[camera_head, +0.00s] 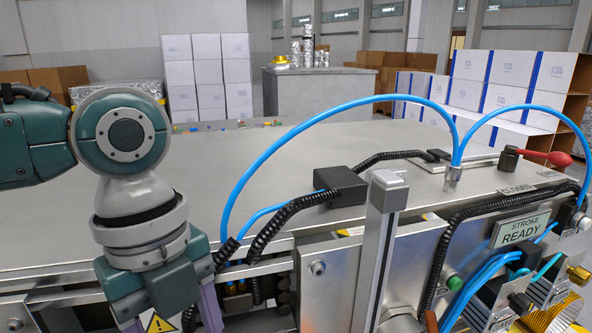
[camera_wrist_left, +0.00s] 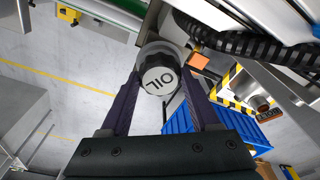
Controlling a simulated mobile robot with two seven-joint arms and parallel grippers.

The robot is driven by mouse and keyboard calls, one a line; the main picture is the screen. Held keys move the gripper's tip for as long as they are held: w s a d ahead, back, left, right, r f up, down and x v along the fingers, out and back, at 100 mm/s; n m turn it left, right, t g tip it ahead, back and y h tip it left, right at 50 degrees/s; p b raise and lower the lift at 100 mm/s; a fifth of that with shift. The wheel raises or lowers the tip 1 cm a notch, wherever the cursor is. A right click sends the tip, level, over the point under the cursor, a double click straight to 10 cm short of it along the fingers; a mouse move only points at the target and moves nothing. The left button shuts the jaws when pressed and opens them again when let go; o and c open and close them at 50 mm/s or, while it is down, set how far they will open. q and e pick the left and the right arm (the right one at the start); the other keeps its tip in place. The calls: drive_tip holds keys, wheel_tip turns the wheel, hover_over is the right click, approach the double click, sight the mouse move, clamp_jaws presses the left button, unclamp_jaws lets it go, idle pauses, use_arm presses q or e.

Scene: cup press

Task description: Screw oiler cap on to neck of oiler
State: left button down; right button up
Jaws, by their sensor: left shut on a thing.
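In the left wrist view, the oiler cap (camera_wrist_left: 159,80) is a round dark cap with a pale top, its "OIL" lettering upside down. My left gripper (camera_wrist_left: 163,85) has its two purple fingers on either side of the cap and is shut on it. A grey round part (camera_wrist_left: 150,50) shows just behind the cap; it may be the oiler's neck, but the cap hides most of it and I cannot tell whether they touch. In the head view my left wrist points down at the front edge of the bench, with the fingertips out of frame. My right gripper is not in view.
The metal bench top (camera_head: 290,150) is mostly clear. A blue crate (camera_wrist_left: 180,125) lies below in the left wrist view.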

use_arm(q)
drive_tip(key=shift+c, duration=0.2)
unclamp_jaws()
wheel_tip(320, 180, up, 9)
drive_tip(key=p, duration=0.8)
drive_tip(key=shift+w+a+p, duration=0.1)
drive_tip(key=shift+p, duration=0.2)
